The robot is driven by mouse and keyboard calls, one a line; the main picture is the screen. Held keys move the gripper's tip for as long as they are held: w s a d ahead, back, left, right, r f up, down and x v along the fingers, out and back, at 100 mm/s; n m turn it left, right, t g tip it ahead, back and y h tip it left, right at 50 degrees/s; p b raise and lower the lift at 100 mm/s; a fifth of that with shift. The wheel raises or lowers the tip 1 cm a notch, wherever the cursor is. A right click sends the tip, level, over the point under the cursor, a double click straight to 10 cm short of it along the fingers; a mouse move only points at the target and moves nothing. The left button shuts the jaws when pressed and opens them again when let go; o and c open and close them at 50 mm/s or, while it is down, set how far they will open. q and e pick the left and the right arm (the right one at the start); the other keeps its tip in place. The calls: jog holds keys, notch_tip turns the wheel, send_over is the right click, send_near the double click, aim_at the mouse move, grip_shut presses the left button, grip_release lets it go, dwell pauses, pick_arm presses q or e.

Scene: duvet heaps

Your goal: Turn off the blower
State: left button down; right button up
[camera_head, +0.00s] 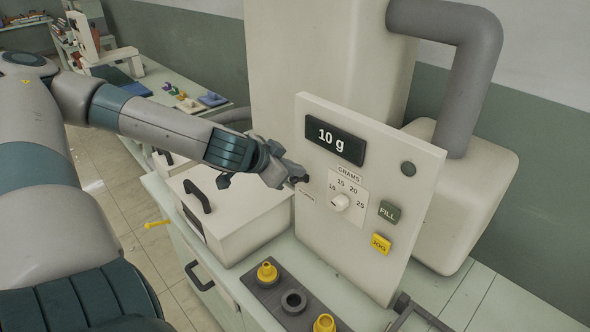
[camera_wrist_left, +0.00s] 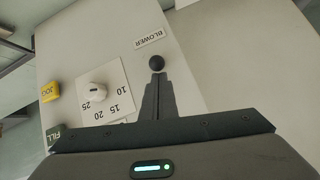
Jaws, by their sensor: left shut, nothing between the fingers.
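The pale control panel (camera_head: 345,265) of the filling machine faces my left arm. In the left wrist view a small dark round blower switch (camera_wrist_left: 157,62) sits beside a label reading BLOWER (camera_wrist_left: 149,39), which appears upside down. My left gripper (camera_head: 299,179) is shut and empty, its tips at the left edge of the panel. In the left wrist view its closed fingers (camera_wrist_left: 158,88) point at the switch and end right by it; I cannot tell whether they touch. Whether the switch is on or off is unclear. My right gripper is not in view.
The panel also holds a display reading 10 g (camera_head: 335,140), a white grams dial (camera_head: 340,202), a green FILL button (camera_head: 389,211) and a yellow JOG button (camera_head: 380,243). A white box with a dark handle (camera_head: 240,225) stands under my left forearm. A dark nozzle rack (camera_head: 277,291) lies in front.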

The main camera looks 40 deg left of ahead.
pick_arm(q)
jog(key=shift+f, duration=0.1)
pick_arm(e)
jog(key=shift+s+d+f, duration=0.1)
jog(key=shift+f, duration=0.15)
pick_arm(q)
jog(key=shift+s+a+t+b, duration=0.15)
jog(key=shift+t+b, duration=0.15)
jog(key=shift+b, duration=0.05)
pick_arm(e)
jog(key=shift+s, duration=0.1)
